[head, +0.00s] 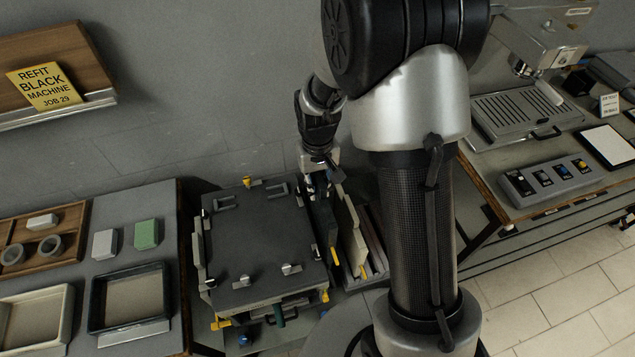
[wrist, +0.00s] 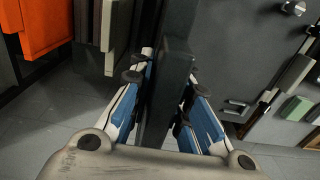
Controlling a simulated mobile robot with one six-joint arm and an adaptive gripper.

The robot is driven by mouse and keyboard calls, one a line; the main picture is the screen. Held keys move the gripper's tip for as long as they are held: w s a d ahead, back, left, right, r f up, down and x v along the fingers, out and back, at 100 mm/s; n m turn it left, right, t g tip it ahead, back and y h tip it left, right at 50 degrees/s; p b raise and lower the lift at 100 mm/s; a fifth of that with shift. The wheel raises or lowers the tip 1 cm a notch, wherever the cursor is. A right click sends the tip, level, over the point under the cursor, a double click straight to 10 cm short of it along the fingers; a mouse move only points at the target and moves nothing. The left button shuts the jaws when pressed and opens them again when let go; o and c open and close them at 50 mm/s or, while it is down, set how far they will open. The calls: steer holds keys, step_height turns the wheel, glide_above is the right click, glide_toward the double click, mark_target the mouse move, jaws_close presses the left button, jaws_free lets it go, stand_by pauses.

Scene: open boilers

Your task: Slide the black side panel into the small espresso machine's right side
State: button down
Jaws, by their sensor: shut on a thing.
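The small espresso machine (head: 262,240) appears to be the boxy body with a flat dark top, silver knobs and yellow tabs, left of centre in the head view. Its dark top (wrist: 245,50) fills the right of the wrist view. My gripper (head: 322,188) is above the machine's right edge, pointing down. It is shut on the black side panel (wrist: 172,85), which stands upright and edge-on between the blue-padded fingers (wrist: 170,105). In the head view the panel (head: 324,228) hangs close beside the machine's right side. I cannot tell whether it touches or has entered a slot.
A rack right of the machine holds a beige panel (head: 351,238); an orange panel (wrist: 40,22) shows in the wrist view. Trays (head: 130,297) lie on the left bench. A larger espresso machine (head: 525,110) stands on the right bench. A sign (head: 45,86) reads "REFIT BLACK MACHINE".

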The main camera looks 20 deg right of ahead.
mark_target(318, 225)
steer(key=shift+f+b, duration=6.25)
steer(key=shift+f, duration=2.4)
steer(key=shift+s+a+f+b, duration=0.1)
steer(key=shift+s+f+b, duration=0.15)
steer(key=shift+f+b, duration=0.2)
steer(key=shift+s+f+b, duration=0.25)
steer(key=shift+f+b, duration=0.05)
steer(key=shift+f, duration=0.35)
steer(key=c, duration=1.9)
jaws_free()
steer(key=shift+c, duration=0.2)
steer(key=shift+o, duration=1.3)
steer(key=shift+w+d+f, duration=0.2)
steer(key=shift+w+f, duration=0.1)
steer(key=shift+w, duration=0.1)
steer(key=shift+o, duration=0.7)
steer(key=shift+w+d, duration=0.1)
steer(key=shift+o, duration=0.7)
steer(key=shift+r, duration=0.2)
steer(key=shift+o, duration=0.2)
